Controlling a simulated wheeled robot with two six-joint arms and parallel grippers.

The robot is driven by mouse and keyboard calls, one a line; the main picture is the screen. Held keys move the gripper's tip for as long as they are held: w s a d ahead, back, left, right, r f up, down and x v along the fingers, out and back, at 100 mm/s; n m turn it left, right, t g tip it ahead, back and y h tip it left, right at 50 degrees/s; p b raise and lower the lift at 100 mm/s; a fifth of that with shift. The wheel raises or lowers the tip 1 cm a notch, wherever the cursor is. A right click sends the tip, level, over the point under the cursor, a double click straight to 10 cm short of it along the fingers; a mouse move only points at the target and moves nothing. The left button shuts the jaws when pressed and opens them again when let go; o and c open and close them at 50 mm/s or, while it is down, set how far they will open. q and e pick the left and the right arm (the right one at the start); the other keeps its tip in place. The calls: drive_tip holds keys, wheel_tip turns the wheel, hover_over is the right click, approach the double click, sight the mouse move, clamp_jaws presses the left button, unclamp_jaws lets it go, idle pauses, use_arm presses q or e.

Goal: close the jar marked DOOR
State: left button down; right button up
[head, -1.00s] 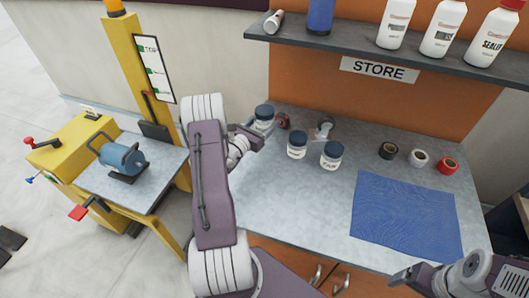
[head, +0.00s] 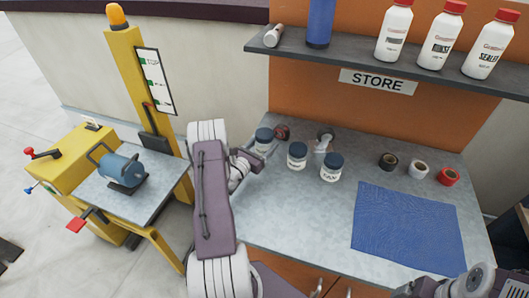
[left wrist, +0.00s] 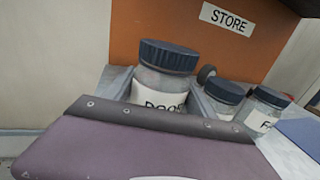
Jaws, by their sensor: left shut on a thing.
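The jar marked DOOR (head: 262,147) is a clear jar with a white label and a dark blue lid (head: 264,134). In the left wrist view the DOOR jar (left wrist: 157,97) stands upright with its lid on (left wrist: 168,56); I cannot tell how tight. My left gripper (head: 257,151) is shut on the DOOR jar at the back left of the counter. The jar's lower part is hidden, so I cannot tell whether it touches the counter. My right gripper (head: 418,287) is cut off at the bottom right edge, away from the jars.
Two similar lidded jars (head: 297,156) (head: 331,168) stand to the right on the counter. Black, white and red tape rolls (head: 419,169) and a blue mat (head: 408,228) lie farther right. A shelf (head: 375,62) with bottles overhangs the back. The front left counter is clear.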

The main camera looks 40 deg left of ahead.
sight(264, 152)
use_arm(q)
wheel_tip(264, 152, down, 4)
drive_tip(key=shift+f, duration=0.15)
drive_tip(key=shift+c, duration=1.5)
unclamp_jaws()
drive_tip(key=shift+f, duration=0.1)
